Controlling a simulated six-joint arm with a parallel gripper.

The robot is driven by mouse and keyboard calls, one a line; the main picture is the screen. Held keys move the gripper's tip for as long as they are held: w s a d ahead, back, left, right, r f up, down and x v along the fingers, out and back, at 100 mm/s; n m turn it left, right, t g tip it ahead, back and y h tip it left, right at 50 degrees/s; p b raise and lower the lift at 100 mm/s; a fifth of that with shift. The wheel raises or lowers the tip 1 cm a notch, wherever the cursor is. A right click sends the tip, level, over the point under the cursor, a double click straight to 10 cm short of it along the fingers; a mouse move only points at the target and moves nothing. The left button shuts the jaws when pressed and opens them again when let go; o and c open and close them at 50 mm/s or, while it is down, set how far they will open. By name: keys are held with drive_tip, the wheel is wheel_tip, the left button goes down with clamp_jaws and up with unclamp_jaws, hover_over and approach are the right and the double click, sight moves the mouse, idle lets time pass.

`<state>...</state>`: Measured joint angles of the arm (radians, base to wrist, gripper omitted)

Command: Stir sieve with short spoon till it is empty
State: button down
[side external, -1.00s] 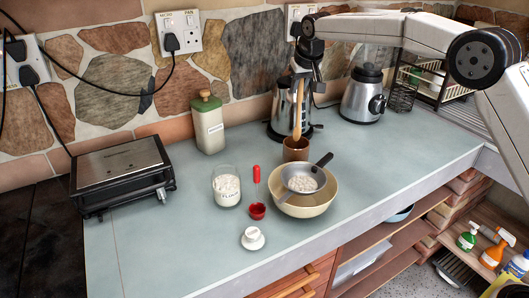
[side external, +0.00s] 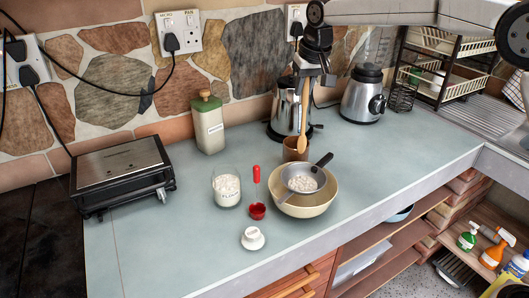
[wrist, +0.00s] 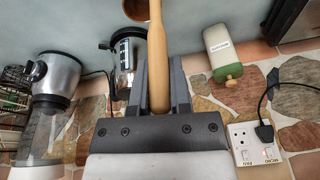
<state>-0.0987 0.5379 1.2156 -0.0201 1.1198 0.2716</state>
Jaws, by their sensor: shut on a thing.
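My gripper (side external: 307,77) is shut on a wooden spoon (side external: 303,118), held upright with its bowl end down, just above or in front of the brown pot (side external: 291,153). In the wrist view the spoon (wrist: 158,60) runs between the two fingers (wrist: 158,85), and its lower end is out of frame. A grey sieve (side external: 316,187) with a dark handle rests on a cream bowl (side external: 306,210). White powder or lumps (side external: 302,183) lie in the sieve. The spoon is behind the sieve, apart from it.
A flour jar (side external: 227,187), a red scoop (side external: 257,210) and a small white cup on a saucer (side external: 252,239) stand left of the bowl. A steel kettle (side external: 285,108), a blender (side external: 364,95) and a green-lidded canister (side external: 208,124) stand behind. The right counter is clear.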

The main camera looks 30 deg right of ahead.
drive_tip(key=shift+g, duration=0.3)
drive_tip(key=s, duration=0.1)
drive_tip(key=s+a, duration=0.1)
drive_tip(key=s+r, duration=0.1)
drive_tip(key=shift+s+a, duration=0.25)
drive_tip(key=shift+s, duration=0.05)
drive_tip(key=shift+f, duration=0.2)
hover_over(301, 137)
drive_tip(key=s, duration=0.1)
drive_tip(key=shift+s+x, duration=0.3)
drive_tip(key=shift+x, duration=0.95)
drive_tip(key=shift+s+x, duration=0.3)
drive_tip(key=shift+x, duration=1)
drive_tip(key=shift+s+x, duration=0.3)
drive_tip(key=shift+x, duration=0.95)
drive_tip(key=shift+d+f, duration=0.1)
drive_tip(key=shift+f, duration=0.15)
